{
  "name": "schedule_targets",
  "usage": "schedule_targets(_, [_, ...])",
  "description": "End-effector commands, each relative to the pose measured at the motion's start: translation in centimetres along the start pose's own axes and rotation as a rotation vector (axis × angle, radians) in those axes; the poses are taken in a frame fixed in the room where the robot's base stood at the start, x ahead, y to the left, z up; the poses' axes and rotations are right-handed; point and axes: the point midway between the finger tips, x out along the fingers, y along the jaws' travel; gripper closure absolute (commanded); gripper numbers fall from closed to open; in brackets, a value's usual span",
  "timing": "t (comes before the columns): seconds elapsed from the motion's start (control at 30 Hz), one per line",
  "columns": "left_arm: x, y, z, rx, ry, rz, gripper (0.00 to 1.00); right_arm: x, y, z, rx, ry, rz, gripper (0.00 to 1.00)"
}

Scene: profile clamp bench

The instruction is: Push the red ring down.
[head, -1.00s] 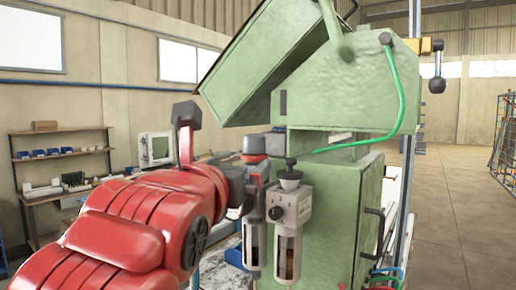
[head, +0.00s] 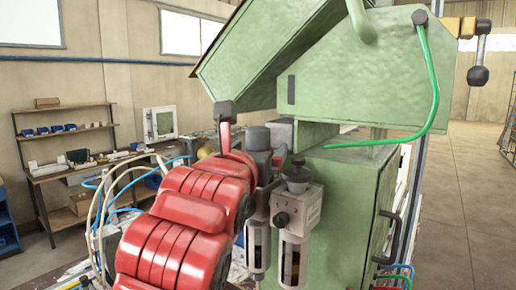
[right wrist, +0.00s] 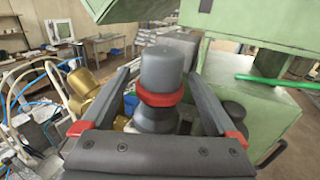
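The red ring (right wrist: 160,97) sits around the neck of a grey cylindrical knob (right wrist: 168,68) in the right wrist view. The ring is below the knob's wide cap and above a darker grey body. My right gripper (right wrist: 160,78) is open, with one dark finger on each side of the knob and ring, and a gap shows on both sides. In the head view the grey knob (head: 258,138) stands behind my red right arm, left of the green machine; the ring is mostly hidden there. My left gripper is not in view.
A filter regulator with a black knob (head: 297,174) stands close to the right of the grey knob. The green cabinet (head: 345,200) and its tilted hood (head: 270,60) are close on the right and above. Hoses (head: 110,200) lie on the left.

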Motion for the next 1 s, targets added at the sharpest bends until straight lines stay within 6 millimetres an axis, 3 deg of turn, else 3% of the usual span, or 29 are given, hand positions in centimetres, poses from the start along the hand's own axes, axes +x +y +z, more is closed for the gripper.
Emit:
schedule_targets(0.07, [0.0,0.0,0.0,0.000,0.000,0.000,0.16,0.0,0.0,0.0,0.000,0.000,0.000,0.22])
schedule_targets(0.5, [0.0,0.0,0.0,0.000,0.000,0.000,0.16,0.0,0.0,0.0,0.000,0.000,0.000,1.00])
schedule_targets(1.0, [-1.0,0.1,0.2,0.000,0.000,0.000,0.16,0.0,0.0,-0.9,0.000,-0.001,-0.001,1.00])
